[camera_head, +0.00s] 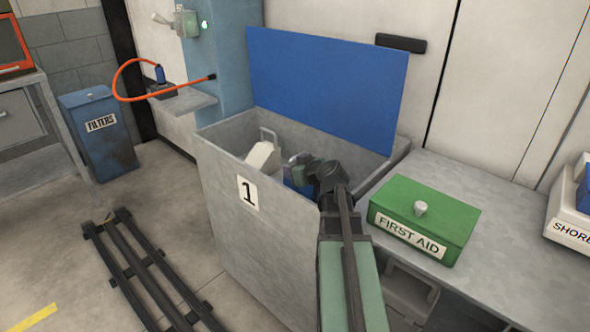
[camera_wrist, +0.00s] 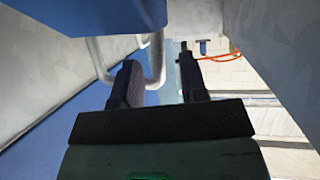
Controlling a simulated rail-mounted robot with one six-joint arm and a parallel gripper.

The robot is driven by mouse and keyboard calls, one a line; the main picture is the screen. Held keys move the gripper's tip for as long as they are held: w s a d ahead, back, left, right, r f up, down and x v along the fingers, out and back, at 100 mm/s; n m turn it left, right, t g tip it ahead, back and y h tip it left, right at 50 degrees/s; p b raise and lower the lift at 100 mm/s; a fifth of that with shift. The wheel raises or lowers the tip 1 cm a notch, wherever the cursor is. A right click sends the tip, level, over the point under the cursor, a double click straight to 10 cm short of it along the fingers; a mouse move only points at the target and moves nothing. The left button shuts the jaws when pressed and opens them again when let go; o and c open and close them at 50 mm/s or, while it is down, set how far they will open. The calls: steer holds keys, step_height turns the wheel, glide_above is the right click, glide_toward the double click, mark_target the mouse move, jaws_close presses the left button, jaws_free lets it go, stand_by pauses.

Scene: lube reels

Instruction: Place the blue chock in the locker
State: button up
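The locker (camera_head: 225,220) is a grey bin marked 1, with its blue lid (camera_head: 330,85) standing open. The blue chock (camera_head: 296,177) is inside the opening, low and partly hidden by my gripper (camera_head: 318,172). In the wrist view the blue chock (camera_wrist: 85,14) is at the upper left, with a grey loop handle (camera_wrist: 157,62) reaching toward my gripper (camera_wrist: 160,75). My two fingers are apart, with a visible gap between them. One bar of the handle shows in that gap, and the left finger overlaps the loop. I see no finger closed on it.
A cream chock (camera_head: 264,156) with a handle is also in the locker, left of the blue one. A green first aid box (camera_head: 424,218) sits on the grey bench (camera_head: 500,220) to the right. A dark rack (camera_head: 140,265) lies on the floor at left.

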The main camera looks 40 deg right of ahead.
steer(key=shift+r, duration=0.15)
steer(key=shift+r+p, duration=0.6)
steer(key=shift+p, duration=0.3)
steer(key=p+v, duration=0.1)
steer(key=v, duration=0.3)
steer(key=shift+f, duration=0.2)
